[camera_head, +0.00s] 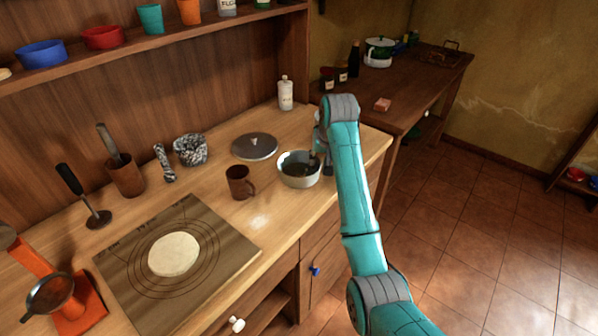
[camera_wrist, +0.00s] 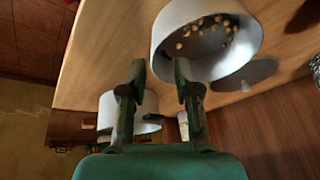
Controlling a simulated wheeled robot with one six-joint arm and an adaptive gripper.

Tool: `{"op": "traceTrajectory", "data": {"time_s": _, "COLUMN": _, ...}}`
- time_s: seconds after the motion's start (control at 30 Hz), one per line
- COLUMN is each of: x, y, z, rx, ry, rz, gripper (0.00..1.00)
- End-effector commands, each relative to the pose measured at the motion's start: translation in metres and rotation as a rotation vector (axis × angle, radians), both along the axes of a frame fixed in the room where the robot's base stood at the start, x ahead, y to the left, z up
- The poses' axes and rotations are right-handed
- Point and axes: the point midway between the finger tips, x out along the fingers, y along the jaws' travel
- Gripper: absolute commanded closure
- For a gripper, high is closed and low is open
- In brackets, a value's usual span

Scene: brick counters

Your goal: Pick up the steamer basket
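A round white vessel (camera_wrist: 205,50) with tan spots inside, which looks like the steamer basket, fills the top of the wrist view. I cannot tell whether the spots are holes or loose bits. In the head view it is the pale, dark-inside bowl (camera_head: 299,179) near the counter's right end. My gripper (camera_wrist: 158,68) is open, with nothing clasped between its fingers. One finger overlaps the vessel's wall in the wrist view; contact is unclear. In the head view my gripper (camera_head: 322,152) is at the vessel's right edge, partly hidden by my arm.
A second white vessel (camera_wrist: 143,106) shows behind the fingers in the wrist view. A brown mug (camera_head: 238,183) stands left of the bowl, with a grey disc (camera_head: 255,147) behind it and a white bottle (camera_head: 286,95) at the back. The counter's right edge is close.

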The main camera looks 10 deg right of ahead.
Motion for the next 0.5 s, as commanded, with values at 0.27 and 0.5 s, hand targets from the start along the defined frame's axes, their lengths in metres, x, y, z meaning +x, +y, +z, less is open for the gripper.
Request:
{"op": "traceTrajectory", "data": {"time_s": 0.27, "x": 0.018, "y": -0.004, "z": -0.030, "rx": 0.000, "ry": 0.004, "rz": -0.001, "gripper": 0.68}}
{"op": "traceTrajectory", "data": {"time_s": 0.5, "x": 0.025, "y": -0.004, "z": -0.045, "rx": 0.000, "ry": 0.001, "rz": 0.000, "gripper": 0.68}}
